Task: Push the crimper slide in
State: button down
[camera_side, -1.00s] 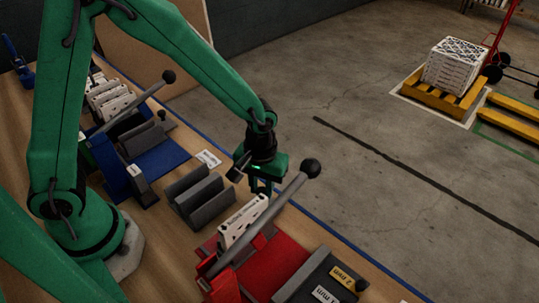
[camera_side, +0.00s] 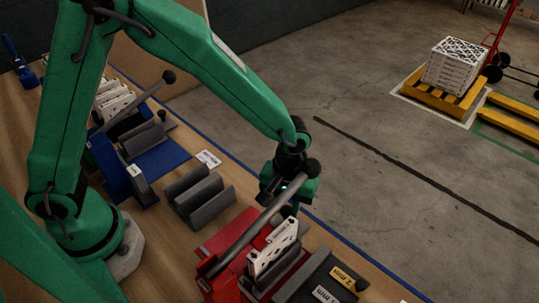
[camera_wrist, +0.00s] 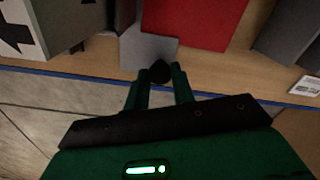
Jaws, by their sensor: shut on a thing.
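The red crimper base (camera_side: 222,240) sits near the front right of the bench in the side view. A white filter (camera_side: 274,250) stands upright over it, just right of the crimper's grey lever. My gripper (camera_side: 288,206) is behind the upper lever, low at the bench's far edge; its fingertips are mostly hidden there. In the wrist view, my gripper's green fingers (camera_wrist: 160,80) are shut on a small black knob (camera_wrist: 160,68). The knob is in front of a grey plate (camera_wrist: 148,48), which appears to be the slide's end. The red base (camera_wrist: 185,22) shows beyond.
The grey lever with its black ball (camera_side: 312,168) slants up across my gripper. A grey slotted block (camera_side: 198,195) stands left of the crimper. A dark block with a yellow label (camera_side: 344,278) stands at right. A blue crimper station (camera_side: 165,158) is farther back.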

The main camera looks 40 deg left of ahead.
jog(key=shift+d, duration=0.35)
jog(key=c, duration=1.2)
grip_release()
jog(key=shift+o, duration=0.2)
jog(key=shift+a, duration=0.1)
jog(key=shift+a, duration=0.2)
jog(key=a, duration=0.9)
jog(key=shift+a, duration=0.35)
jog(key=shift+a+r, duration=0.25)
jog(key=shift+a, duration=0.1)
notch_tip(320, 180, up, 7)
jog(key=s+a+r+m+t, duration=0.3)
jog(key=s+a+r, duration=0.6)
jog(key=r, duration=0.4)
jog(key=shift+a+r+m+t, duration=0.35)
jog(key=shift+a+t, duration=0.25)
jog(key=shift+t, duration=0.2)
